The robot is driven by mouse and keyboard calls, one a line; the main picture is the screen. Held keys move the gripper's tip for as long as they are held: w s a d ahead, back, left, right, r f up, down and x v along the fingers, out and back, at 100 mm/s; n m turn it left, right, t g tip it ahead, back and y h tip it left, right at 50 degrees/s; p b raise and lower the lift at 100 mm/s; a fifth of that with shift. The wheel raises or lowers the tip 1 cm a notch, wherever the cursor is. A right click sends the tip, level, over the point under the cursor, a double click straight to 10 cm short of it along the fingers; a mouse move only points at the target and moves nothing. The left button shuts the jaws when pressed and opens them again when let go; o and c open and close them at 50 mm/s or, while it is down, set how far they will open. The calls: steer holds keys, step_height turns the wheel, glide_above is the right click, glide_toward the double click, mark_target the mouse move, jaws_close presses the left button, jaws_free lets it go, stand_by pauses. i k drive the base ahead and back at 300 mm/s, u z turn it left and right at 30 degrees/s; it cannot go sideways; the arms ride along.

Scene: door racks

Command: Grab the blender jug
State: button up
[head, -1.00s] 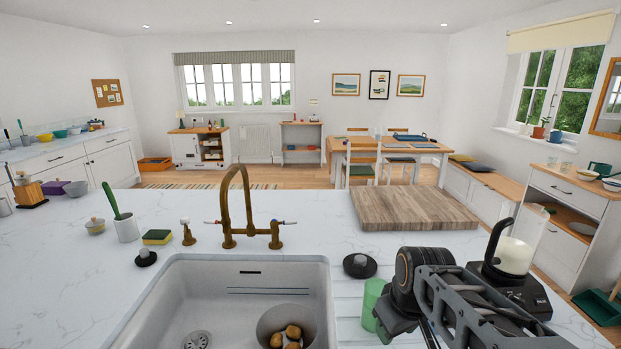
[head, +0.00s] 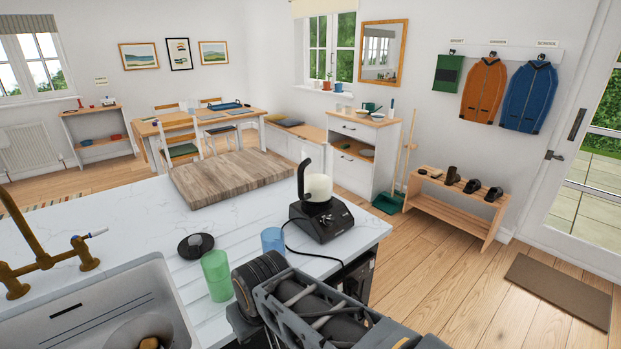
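The blender jug (head: 319,188) stands upright on its black blender base (head: 321,222), near the right end of the white worktop. The jug looks pale and cloudy, with a black handle on its left side. My arm is folded low at the bottom of the head view, in front of the worktop and nearer to me than the blender. My gripper's fingers do not show, so I cannot see whether they are open or shut. Nothing touches the jug.
A green tumbler (head: 216,276) and a blue tumbler (head: 272,241) stand left of the blender, close to my arm. A black round lid (head: 195,246) and a wooden board (head: 232,177) lie farther left. A sink (head: 95,310) is at lower left. Wooden floor is open at right.

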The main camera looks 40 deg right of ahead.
mark_target(316, 169)
steer(key=u, duration=2.05)
steer(key=k, duration=1.4)
steer(key=z, duration=1.65)
steer(key=i, duration=1)
